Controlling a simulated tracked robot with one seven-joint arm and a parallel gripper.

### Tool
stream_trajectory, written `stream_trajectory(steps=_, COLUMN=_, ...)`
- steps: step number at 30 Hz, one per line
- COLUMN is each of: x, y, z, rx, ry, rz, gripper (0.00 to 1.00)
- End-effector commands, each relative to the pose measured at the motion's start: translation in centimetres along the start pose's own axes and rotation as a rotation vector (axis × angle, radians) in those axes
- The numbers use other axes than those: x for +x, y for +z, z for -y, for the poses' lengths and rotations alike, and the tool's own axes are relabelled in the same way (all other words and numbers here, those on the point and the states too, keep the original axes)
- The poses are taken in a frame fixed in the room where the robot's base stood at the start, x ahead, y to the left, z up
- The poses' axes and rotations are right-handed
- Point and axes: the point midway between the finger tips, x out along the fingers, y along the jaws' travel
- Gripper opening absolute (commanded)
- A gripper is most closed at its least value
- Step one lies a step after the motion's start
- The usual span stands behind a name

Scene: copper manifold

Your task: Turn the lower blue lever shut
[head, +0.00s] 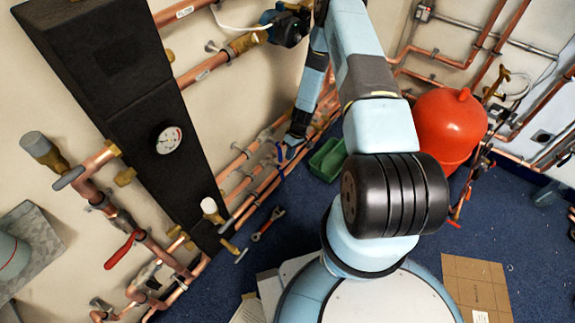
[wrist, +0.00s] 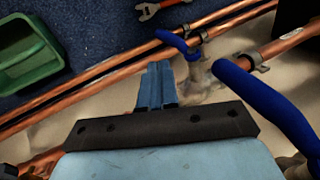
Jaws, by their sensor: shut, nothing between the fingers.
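The lower blue lever (wrist: 174,41) shows in the wrist view on the copper pipes nearest the floor, slanting across their line from a valve stem. A second, larger-looking blue lever (wrist: 265,103) is closer to the camera at the right, on the higher pipe. My gripper (wrist: 157,72) is shut and empty. Its fingertips lie to the left of and below the lower lever in the picture, apparently apart from it; the depth between them is hard to judge. In the head view my gripper (head: 290,152) is down by the wall pipes, beside a small blue lever (head: 279,153).
A green bin (head: 327,160) stands on the blue floor right of my gripper; it shows in the wrist view (wrist: 25,52). A red wrench (head: 268,224) lies on the floor. Parallel copper pipes (wrist: 85,92) run close to my fingers. A red tank (head: 450,128) stands farther right.

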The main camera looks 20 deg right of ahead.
Motion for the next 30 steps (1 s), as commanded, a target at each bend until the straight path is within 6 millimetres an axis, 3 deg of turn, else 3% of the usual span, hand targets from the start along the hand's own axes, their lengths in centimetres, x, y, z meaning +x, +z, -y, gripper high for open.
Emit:
stream_trajectory(steps=7, x=1.6, y=1.0, z=-1.4, rx=0.028, ry=-0.002, rz=-0.006, gripper=0.0)
stream_trajectory(steps=21, x=8.3, y=1.1, z=-1.8, rx=0.034, ry=-0.001, rz=-0.009, gripper=0.0)
stream_trajectory(steps=30, x=9.6, y=1.1, z=-1.8, rx=0.035, ry=0.0, rz=-0.01, gripper=0.0)
